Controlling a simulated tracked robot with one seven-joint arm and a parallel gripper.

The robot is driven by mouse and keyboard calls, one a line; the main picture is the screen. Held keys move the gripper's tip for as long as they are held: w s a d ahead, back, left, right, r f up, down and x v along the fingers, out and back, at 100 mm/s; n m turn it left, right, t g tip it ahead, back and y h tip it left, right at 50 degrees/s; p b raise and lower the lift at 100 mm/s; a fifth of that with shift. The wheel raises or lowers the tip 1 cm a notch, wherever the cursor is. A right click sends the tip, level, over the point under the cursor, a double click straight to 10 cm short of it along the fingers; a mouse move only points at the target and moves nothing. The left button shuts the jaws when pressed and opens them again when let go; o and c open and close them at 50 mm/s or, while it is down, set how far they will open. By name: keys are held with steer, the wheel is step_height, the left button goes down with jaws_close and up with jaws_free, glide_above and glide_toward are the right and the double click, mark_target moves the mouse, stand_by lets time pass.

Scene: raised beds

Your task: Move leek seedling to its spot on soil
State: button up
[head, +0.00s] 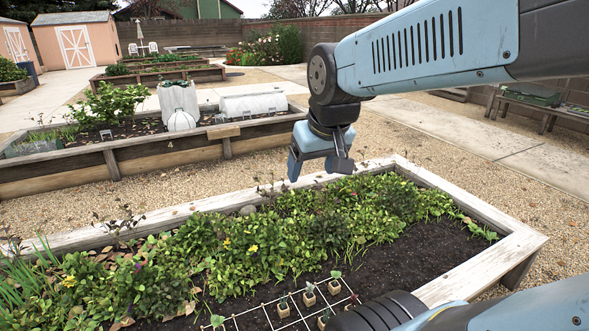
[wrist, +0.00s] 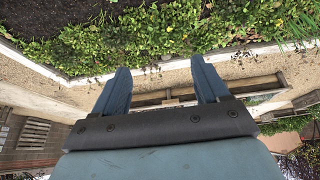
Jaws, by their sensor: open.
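Several small seedlings in pale cube-shaped plugs, such as one seedling (head: 309,293), stand at a white grid (head: 237,321) on the dark soil (head: 405,262) of the near raised bed, at the bottom of the head view. I cannot tell which is the leek. My own arm hides part of the grid. My gripper (head: 318,171) is open and empty, high over the bed's far edge and well away from the seedlings. In the wrist view my gripper (wrist: 160,72) has its two fingers spread, with nothing between them. No seedling shows clearly in the wrist view.
Dense green plants (head: 290,225) fill the far part of the near bed. Its pale wooden frame (head: 490,260) edges the soil. Bare soil lies right of the plants. A second raised bed (head: 150,160) stands behind across gravel. A bench (head: 545,105) is at the right.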

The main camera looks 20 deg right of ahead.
steer(key=s, duration=0.1)
steer(key=s+a, duration=0.1)
steer(key=s+a+r, duration=0.1)
steer(key=s, duration=0.1)
steer(key=shift+r, duration=0.1)
steer(key=shift+c, duration=0.2)
